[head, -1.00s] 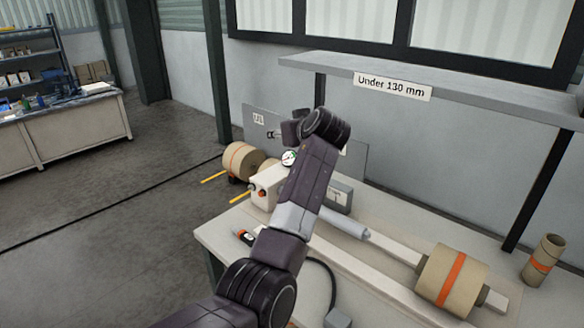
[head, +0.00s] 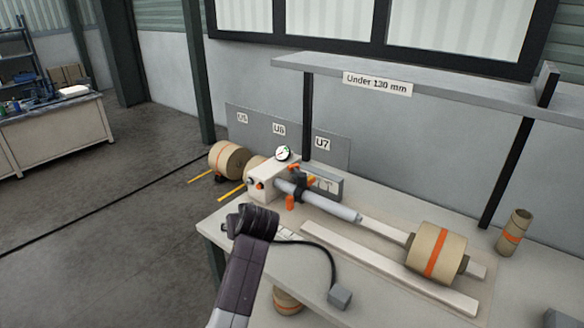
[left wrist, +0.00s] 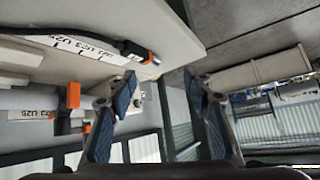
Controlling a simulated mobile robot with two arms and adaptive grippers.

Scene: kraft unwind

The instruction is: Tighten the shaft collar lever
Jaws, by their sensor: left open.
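The shaft collar (head: 299,190) is a dark ring with orange parts around the grey shaft (head: 330,207), close to the pale housing (head: 268,180). An orange lever (head: 290,202) hangs on its near side. In the left wrist view, the collar (left wrist: 63,117) and an orange part (left wrist: 73,95) show at left, beside the left finger. My right gripper is out of view.
A kraft roll (head: 437,252) sits at the right of the bench (head: 385,300). A cable runs to a grey block (head: 340,297). A gauge (head: 282,153) stands above the housing. A shelf (head: 440,93) overhangs the back, and a small tube (head: 514,232) stands at right.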

